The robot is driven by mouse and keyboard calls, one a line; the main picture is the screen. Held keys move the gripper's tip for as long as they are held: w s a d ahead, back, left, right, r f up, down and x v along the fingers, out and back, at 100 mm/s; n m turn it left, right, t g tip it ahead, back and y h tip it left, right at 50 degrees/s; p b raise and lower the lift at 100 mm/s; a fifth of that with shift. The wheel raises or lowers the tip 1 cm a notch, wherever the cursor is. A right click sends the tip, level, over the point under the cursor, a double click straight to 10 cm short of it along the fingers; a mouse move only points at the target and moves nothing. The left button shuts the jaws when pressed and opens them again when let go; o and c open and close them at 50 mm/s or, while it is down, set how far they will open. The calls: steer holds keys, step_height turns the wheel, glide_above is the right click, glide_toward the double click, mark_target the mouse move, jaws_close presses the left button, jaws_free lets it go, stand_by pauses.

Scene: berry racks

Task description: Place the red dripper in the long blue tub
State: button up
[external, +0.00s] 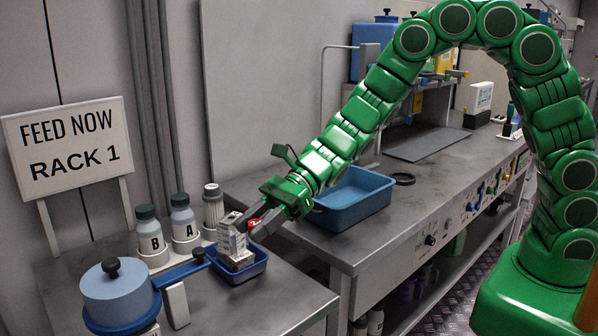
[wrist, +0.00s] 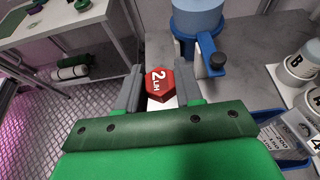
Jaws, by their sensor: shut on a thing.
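The red dripper (wrist: 159,85), marked "2 L/H", is between my two grey fingers in the wrist view. My gripper (wrist: 158,78) is shut on it.
A blue pot with a handle (external: 118,290) is at left. A black ring (external: 403,179) lies beyond the long tub.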

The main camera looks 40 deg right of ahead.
mark_target(262, 314)
step_height(262, 314, down, 19)
steer(key=shift+f, duration=0.1)
stand_by(0.8)
steer(key=shift+f, duration=0.1)
steer(key=o, duration=1)
steer(key=shift+d+r, duration=0.15)
steer(key=shift+r, duration=0.1)
steer(key=shift+d+r, duration=0.25)
steer(key=shift+d, duration=0.45)
steer(key=shift+d+r, duration=0.2)
steer(key=shift+r, duration=1.05)
steer(key=shift+d+r, duration=0.15)
steer(key=shift+r, duration=1.1)
steer(key=shift+d+r, duration=0.2)
steer(key=shift+r, duration=1.05)
